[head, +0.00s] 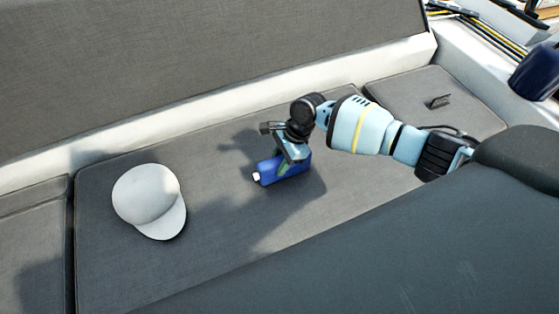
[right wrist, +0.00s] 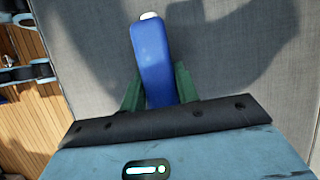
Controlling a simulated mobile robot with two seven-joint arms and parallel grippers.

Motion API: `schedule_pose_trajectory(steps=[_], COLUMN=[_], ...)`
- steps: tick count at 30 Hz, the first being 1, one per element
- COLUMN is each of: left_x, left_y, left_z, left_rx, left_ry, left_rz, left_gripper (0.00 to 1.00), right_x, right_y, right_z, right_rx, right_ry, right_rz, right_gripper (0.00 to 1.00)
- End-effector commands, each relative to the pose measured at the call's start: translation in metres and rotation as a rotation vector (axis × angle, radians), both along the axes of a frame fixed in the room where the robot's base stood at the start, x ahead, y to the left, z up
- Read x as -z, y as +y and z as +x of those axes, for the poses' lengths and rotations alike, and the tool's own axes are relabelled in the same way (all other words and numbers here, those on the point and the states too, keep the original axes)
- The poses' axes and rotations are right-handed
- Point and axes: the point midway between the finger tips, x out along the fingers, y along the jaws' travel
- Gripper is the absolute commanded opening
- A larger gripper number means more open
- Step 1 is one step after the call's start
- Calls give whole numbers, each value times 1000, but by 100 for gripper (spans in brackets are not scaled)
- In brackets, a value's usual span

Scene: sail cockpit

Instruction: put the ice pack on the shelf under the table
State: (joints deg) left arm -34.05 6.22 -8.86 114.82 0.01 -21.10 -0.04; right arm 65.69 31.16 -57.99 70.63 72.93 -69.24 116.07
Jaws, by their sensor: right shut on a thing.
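The ice pack is a blue, flat bottle-like block (head: 283,167) with a white cap, at the middle of the grey seat cushion in the head view. My right gripper (head: 289,157) is shut on it from above. In the right wrist view the ice pack (right wrist: 154,62) sits between the two green fingers of the gripper (right wrist: 159,88), its white cap pointing away. I cannot tell whether the pack still touches the cushion. The table and its shelf are not clearly identifiable in these views. My left gripper is not in view.
A white cap hat (head: 147,200) lies on the grey cushion (head: 225,240) to the left. A padded backrest (head: 200,65) rises behind. A small dark clip-like object (head: 439,101) lies on the right cushion. A large dark surface (head: 400,260) fills the lower right.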

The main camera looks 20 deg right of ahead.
Motion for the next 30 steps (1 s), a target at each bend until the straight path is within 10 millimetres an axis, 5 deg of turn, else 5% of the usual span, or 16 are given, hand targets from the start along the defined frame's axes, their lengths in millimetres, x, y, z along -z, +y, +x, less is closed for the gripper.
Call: schedule_pose_trajectory(steps=[5,6,10,21,30], left_x=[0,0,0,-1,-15], left_y=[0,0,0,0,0], left_z=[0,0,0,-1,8], left_rx=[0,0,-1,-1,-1], left_ry=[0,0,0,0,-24], left_rz=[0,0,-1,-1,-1], left_gripper=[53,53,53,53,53], right_x=[3,3,3,-2,-51], right_y=[0,0,0,-1,-20], right_z=[1,0,0,0,1], right_rx=[1,0,0,-1,1], right_ry=[-2,-1,0,-1,-6], right_rz=[1,-1,-1,-1,-1], right_gripper=[0,36,53,53,53])
